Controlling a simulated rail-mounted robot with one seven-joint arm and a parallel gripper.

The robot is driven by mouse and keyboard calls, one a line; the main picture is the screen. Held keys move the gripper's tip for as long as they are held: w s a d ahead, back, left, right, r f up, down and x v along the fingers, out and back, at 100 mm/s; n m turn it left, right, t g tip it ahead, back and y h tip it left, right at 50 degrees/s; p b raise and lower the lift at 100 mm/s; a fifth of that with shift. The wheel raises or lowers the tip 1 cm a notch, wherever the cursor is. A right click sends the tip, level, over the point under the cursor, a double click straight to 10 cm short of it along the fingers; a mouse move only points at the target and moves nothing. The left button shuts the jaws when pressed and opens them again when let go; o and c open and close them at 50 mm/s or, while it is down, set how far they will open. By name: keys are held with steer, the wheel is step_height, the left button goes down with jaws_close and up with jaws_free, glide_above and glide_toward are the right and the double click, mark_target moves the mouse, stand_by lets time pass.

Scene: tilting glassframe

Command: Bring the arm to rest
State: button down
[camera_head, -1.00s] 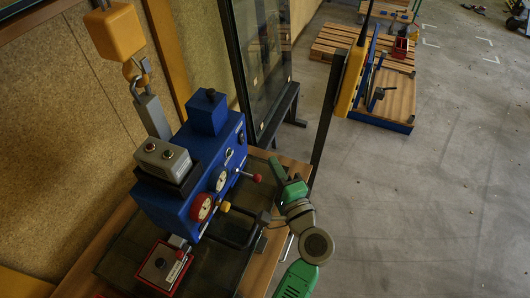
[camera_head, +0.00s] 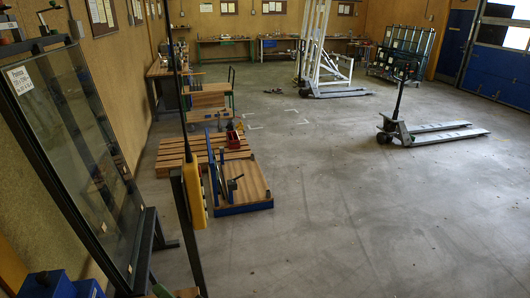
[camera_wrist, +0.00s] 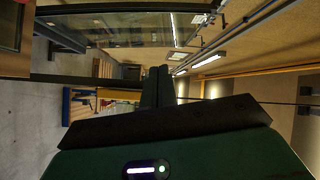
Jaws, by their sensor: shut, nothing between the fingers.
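My gripper (camera_wrist: 157,88) shows in the wrist view, its two dark fingers together and nothing between them. The dark green gripper body fills the bottom of that view. In the head view only a small green part of my arm shows at the bottom edge, so its pose is mostly hidden. The tall glass pane (camera_head: 85,140) in a dark frame stands at the left of the head view. A glass surface with a dark bar also crosses the upper part of the wrist view.
A dark post with a yellow box (camera_head: 194,190) stands near the front. Behind it is a blue-edged wooden stand (camera_head: 243,188) beside pallets (camera_head: 172,152). A pallet truck (camera_head: 425,132) stands at the right. The middle floor is open. Blue machine tops (camera_head: 50,284) show at bottom left.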

steer(key=w+d+r+n+t+h+p, duration=0.1)
steer(key=d+r+n+t+h, duration=0.15)
steer(key=r, duration=0.55)
steer(key=d+r+n+t+h+p, duration=0.15)
steer(key=d+r, duration=0.25)
steer(key=r, duration=0.5)
steer(key=s+d+r+t+h+p, duration=0.1)
steer(key=s+d+r+t+h, duration=0.2)
steer(key=r, duration=0.6)
steer(key=s+d+r+t+h+p, duration=0.1)
steer(key=s+d+r+t+h, duration=0.3)
steer(key=d+r, duration=0.3)
steer(key=s+d+r+t+h+p, duration=0.2)
steer(key=s+d+r+t+h, duration=0.2)
steer(key=r, duration=0.7)
steer(key=shift+s+d+m, duration=0.4)
steer(key=shift+s+d, duration=0.2)
steer(key=shift+s, duration=0.2)
steer(key=c, duration=2.1)
jaws_free()
